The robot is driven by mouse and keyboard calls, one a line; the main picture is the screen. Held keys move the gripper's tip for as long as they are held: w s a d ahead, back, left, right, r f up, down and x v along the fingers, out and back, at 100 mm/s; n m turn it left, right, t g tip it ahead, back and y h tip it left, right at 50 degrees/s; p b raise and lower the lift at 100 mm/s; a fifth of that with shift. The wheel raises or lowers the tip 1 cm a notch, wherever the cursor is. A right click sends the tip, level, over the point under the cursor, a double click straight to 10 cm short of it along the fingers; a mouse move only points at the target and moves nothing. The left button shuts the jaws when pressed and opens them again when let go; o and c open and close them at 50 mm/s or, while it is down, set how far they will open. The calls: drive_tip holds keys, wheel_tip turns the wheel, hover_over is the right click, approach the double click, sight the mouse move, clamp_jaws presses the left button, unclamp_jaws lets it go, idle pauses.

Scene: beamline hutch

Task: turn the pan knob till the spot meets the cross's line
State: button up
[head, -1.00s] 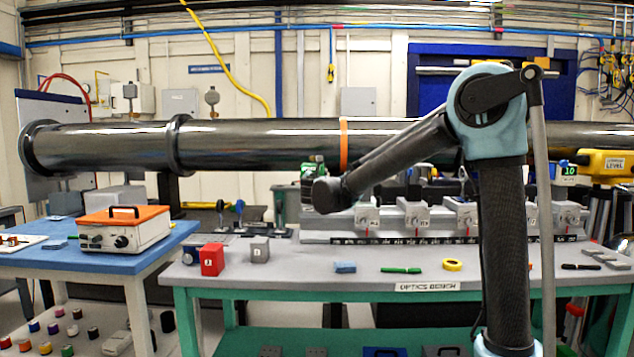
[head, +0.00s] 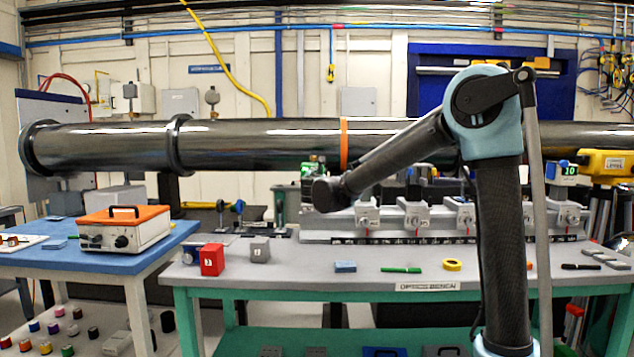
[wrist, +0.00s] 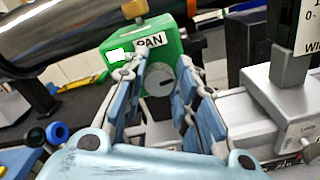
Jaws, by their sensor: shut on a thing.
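The pan knob (wrist: 162,78) is a grey round dial with a dark mark, on the front of a green box (wrist: 172,48) labelled PAN, in the wrist view. My gripper (wrist: 161,72) has its blue-padded fingers on either side of the knob and is shut on it. In the head view the green box (head: 312,167) shows at the rail's left end, behind my wrist, which hides the knob and fingers. A white patch (wrist: 119,55) shows on the box's left face. I cannot make out the spot or the cross's line.
A rail (head: 440,238) with several grey mounts runs right of the green box. A dark beam pipe (head: 255,145) passes just behind and above. The bench (head: 300,280) holds a red block (head: 212,259), a grey block (head: 260,249) and a yellow ring (head: 452,264) in front.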

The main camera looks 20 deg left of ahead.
drive_tip(key=shift+m, duration=0.3)
drive_tip(key=o, duration=1)
drive_tip(key=shift+o, duration=0.2)
drive_tip(key=shift+s, duration=0.1)
drive_tip(key=v, duration=1.1)
drive_tip(key=shift+s+d, duration=0.2)
drive_tip(key=shift+s, duration=0.15)
drive_tip(key=shift+f, duration=0.1)
